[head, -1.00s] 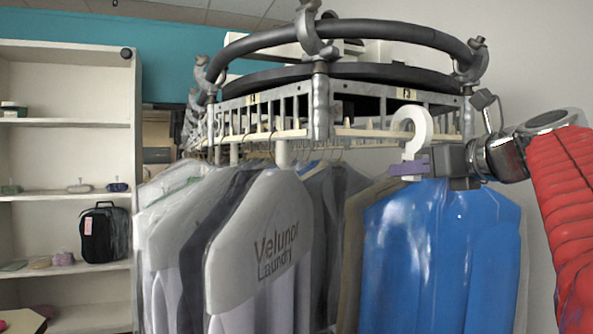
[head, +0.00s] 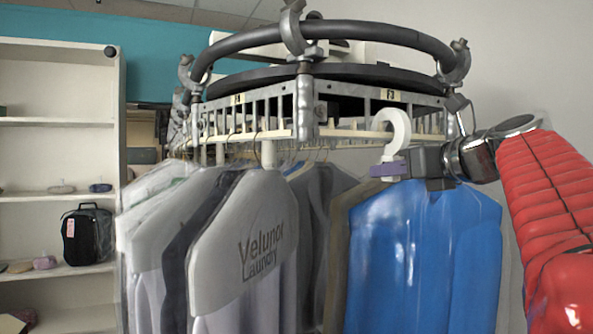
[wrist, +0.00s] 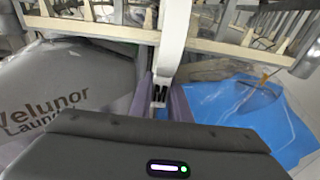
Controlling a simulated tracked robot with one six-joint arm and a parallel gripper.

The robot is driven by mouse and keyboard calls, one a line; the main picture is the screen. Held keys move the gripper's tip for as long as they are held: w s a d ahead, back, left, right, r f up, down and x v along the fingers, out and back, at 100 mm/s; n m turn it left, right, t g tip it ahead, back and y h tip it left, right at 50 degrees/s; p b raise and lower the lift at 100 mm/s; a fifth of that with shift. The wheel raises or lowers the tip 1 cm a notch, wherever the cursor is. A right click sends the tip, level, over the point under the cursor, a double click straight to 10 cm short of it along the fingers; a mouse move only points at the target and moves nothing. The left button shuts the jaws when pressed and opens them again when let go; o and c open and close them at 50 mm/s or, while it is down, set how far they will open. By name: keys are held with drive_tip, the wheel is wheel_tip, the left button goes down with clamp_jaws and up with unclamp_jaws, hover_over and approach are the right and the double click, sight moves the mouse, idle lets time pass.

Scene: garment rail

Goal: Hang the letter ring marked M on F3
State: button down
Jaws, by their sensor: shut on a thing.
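A white hook-shaped ring (head: 398,120) stands upright in my gripper (head: 388,168), its curve upward. My gripper is shut on its lower stem with purple fingertips. No letter on it is readable from here. The label F3 (head: 390,95) is on the rail's upper band, just behind and above the ring's top. The ring is in front of the pale slotted bar (head: 350,133) below that label; I cannot tell whether it touches the bar. In the wrist view the ring's white stem (wrist: 174,40) rises between the fingertips (wrist: 160,92) and crosses the bar.
Blue bagged garments (head: 425,260) hang directly below my gripper. White bagged garments marked Velunor Laundry (head: 245,240) hang to the left. A metal post (head: 306,105) stands left of the F3 section. A shelf unit (head: 60,120) is at the far left.

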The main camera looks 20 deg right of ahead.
drive_tip(key=shift+f, duration=1.05)
idle(0.4)
drive_tip(key=c, duration=1.6)
unclamp_jaws()
drive_tip(key=shift+s, duration=0.15)
drive_tip(key=shift+s+d+r, duration=0.1)
drive_tip(key=shift+s+r, duration=0.2)
drive_tip(key=shift+s, duration=1.95)
drive_tip(key=shift+s+d+r, duration=0.1)
drive_tip(key=shift+s+r, duration=0.25)
drive_tip(key=shift+s, duration=1.85)
drive_tip(key=shift+s+r, duration=0.3)
drive_tip(key=shift+s, duration=1.95)
drive_tip(key=shift+o, duration=1.2)
drive_tip(key=s, duration=1.3)
drive_tip(key=shift+d, duration=0.2)
